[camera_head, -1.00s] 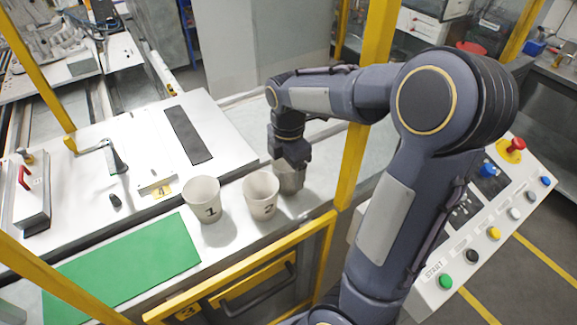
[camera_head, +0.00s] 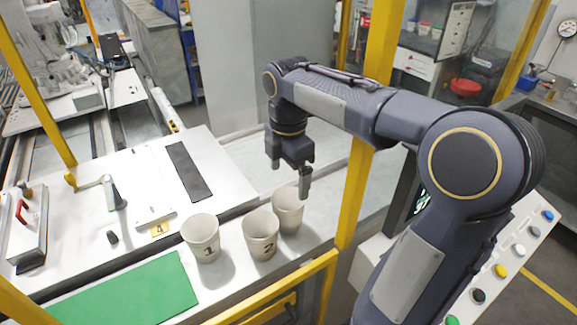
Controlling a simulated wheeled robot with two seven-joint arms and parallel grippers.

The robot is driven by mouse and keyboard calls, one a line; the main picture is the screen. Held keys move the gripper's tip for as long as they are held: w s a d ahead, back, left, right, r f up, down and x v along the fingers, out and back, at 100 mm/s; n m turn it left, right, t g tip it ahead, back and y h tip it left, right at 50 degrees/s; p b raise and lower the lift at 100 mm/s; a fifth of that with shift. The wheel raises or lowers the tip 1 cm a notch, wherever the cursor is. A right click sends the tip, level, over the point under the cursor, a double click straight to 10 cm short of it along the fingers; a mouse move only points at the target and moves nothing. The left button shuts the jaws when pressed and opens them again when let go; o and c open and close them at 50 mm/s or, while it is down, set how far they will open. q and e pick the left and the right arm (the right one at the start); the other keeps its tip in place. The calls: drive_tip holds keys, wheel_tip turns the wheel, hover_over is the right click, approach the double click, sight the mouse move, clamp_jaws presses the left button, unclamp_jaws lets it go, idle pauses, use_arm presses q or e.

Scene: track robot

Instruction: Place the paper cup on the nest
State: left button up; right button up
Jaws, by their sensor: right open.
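Three pale paper cups stand upright in a group on the white worktop. Cup 1 (camera_head: 202,238) is at the left, cup 2 (camera_head: 260,236) is in the middle, and a third cup (camera_head: 288,209) stands behind it to the right, its number not visible. My right gripper (camera_head: 289,181) is open and empty, pointing down above and behind the third cup. One finger overlaps that cup's rim in the picture; I cannot tell if it touches. My left gripper is not in view. I cannot tell which thing is the nest.
A green mat (camera_head: 130,293) lies left of the cups. A dark strip (camera_head: 188,171), a yellow label 4 (camera_head: 159,229) and a crank handle (camera_head: 112,192) are on the white plate behind. A yellow post (camera_head: 370,130) and yellow front rail (camera_head: 290,284) border the worktop.

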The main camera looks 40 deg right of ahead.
sight(288, 204)
drive_tip(key=shift+o, duration=0.4)
drive_tip(key=shift+r, duration=0.85)
wheel_tip(288, 204, down, 12)
drive_tip(key=b, duration=0.6)
drive_tip(key=shift+r, duration=0.25)
drive_tip(key=c, duration=1.1)
